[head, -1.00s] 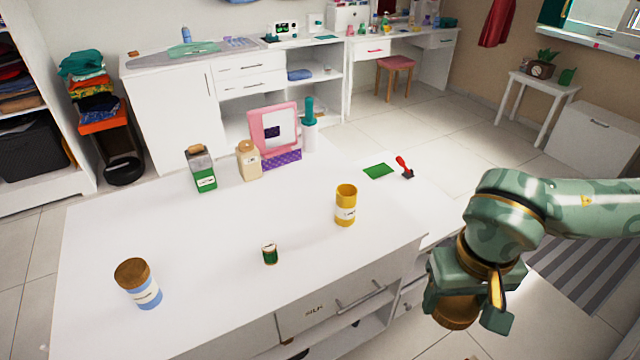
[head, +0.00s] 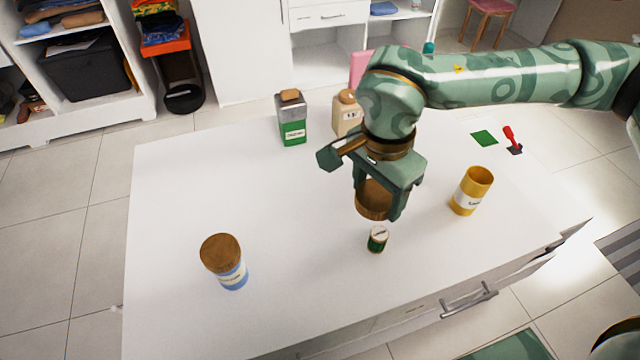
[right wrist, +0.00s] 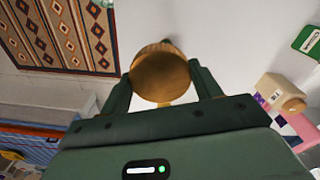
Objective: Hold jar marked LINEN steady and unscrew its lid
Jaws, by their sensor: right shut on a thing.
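A yellow jar (head: 472,190) stands upright and without a lid at the right of the white table; its label seems to start with L, but I cannot read it surely. A blue jar (head: 230,275) with a brown wooden lid (head: 220,250) stands at the front left, its label too small to read. My right gripper (head: 378,203) is shut on a loose round wooden lid (head: 372,199), held over the table between the two jars. The lid also shows between the fingers in the right wrist view (right wrist: 160,75). My left gripper is not in view.
A small green tin (head: 377,240) stands just in front of the held lid. A green-and-grey bottle (head: 292,122) and a beige bottle (head: 346,112) stand at the back. A green pad (head: 484,138) and red-handled stamp (head: 511,137) lie far right. The table's left middle is clear.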

